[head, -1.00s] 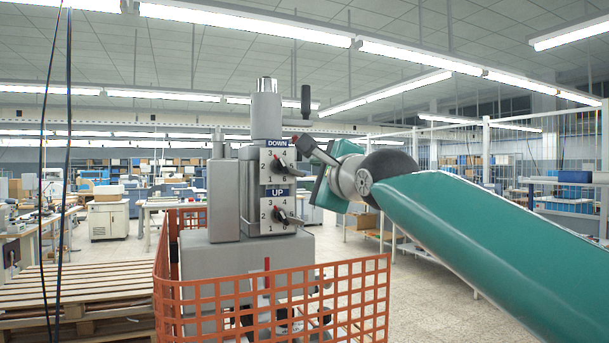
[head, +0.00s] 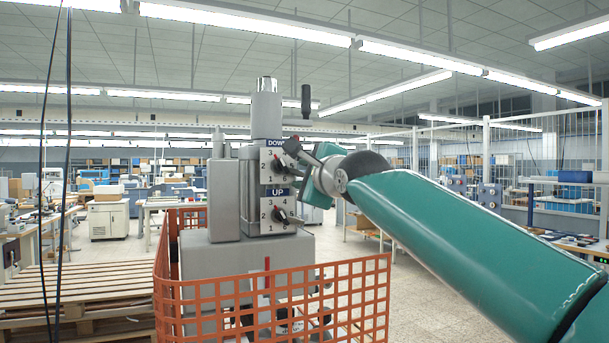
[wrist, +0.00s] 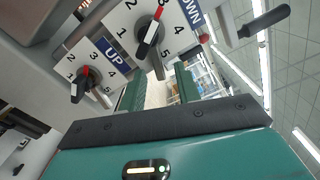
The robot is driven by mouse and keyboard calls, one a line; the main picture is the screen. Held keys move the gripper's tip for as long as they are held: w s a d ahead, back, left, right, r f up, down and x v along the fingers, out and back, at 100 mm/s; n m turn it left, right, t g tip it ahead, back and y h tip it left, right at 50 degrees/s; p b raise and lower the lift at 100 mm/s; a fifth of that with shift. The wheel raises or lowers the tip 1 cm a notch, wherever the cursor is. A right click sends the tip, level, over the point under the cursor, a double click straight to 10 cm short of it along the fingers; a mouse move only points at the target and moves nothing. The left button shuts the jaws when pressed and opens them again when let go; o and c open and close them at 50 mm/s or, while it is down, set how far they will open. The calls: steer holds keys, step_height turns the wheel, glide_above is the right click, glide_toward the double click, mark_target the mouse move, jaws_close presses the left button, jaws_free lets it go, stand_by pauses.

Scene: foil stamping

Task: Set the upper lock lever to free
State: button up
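The grey machine column (head: 225,200) carries an upper dial plate marked DOWN (head: 274,162) and a lower one marked UP (head: 279,214). The upper black knob (wrist: 150,36) has its red tip near 3 in the wrist view. The upper lock lever (wrist: 157,66), a silver rod, sticks out below that knob, toward my gripper. The lower lock lever (wrist: 101,97) sits beside the lower knob (wrist: 84,84). My gripper (head: 301,170) is right of the upper dial. Its teal fingers (wrist: 160,76) stand apart with nothing visibly held, the upper lever's end near their gap. Contact cannot be told.
A crank with a black handle (wrist: 266,21) stands near the DOWN plate, with a red button (wrist: 204,38) beside it. Orange mesh fencing (head: 275,300) surrounds the machine's front. Wooden pallets (head: 80,290) lie at left. Open floor shows behind my arm.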

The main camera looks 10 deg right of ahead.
jaws_close()
steer(key=shift+r+n, duration=0.1)
steer(key=shift+n, duration=0.2)
steer(key=shift+s+a+r+n, duration=0.2)
steer(key=shift+r+n, duration=0.65)
steer(key=shift+n, duration=1.4)
steer(key=shift+w+a+r+n, duration=0.1)
steer(key=shift+a+r+n, duration=0.2)
steer(key=shift+r+n, duration=1.3)
steer(key=shift+s+a+r+n, duration=0.1)
steer(key=shift+a+n, duration=0.15)
steer(key=shift+n, duration=2.7)
